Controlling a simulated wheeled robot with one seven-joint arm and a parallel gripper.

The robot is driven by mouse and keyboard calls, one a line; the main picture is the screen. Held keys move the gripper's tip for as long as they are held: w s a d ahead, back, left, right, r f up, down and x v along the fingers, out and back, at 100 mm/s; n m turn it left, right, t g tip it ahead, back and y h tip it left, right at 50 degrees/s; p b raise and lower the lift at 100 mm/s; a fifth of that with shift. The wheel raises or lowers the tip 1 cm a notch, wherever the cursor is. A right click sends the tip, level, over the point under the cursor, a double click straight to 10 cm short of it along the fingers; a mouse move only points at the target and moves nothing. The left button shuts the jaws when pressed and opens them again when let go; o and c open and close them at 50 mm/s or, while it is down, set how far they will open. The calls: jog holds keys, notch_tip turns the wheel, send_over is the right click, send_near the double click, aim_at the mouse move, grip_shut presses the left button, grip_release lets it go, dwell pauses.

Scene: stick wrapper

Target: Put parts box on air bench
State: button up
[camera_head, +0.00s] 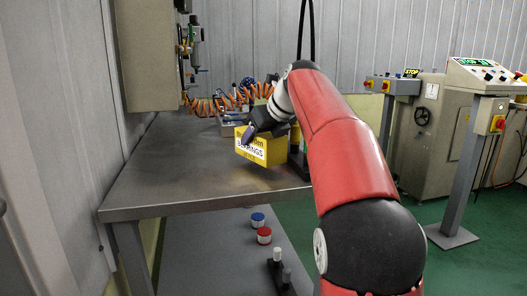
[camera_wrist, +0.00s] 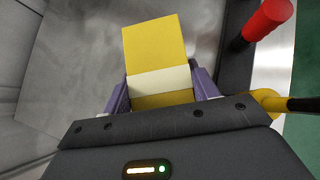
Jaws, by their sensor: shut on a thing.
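The parts box is a yellow box with a white band and dark lettering reading "BEARINGS" (camera_head: 262,157). My gripper (camera_head: 262,122) is shut on it in the head view, near the right side of the bench. In the wrist view the box (camera_wrist: 152,50) sits between the two purple fingers of my gripper (camera_wrist: 162,92). The air bench is a grey metal table (camera_head: 170,170). The box is over its top; I cannot tell whether its underside touches the surface.
Orange coiled air hoses (camera_head: 205,105) and a small grey item lie at the bench's back. A blue knob (camera_head: 257,219) and a red knob (camera_head: 264,236) are on the lower shelf. The bench's left part is clear.

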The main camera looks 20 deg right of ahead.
jog(key=shift+f+b, duration=0.55)
jog(key=shift+f, duration=0.35)
jog(key=shift+r, duration=0.1)
jog(key=o, duration=1.5)
jog(key=shift+f, duration=0.2)
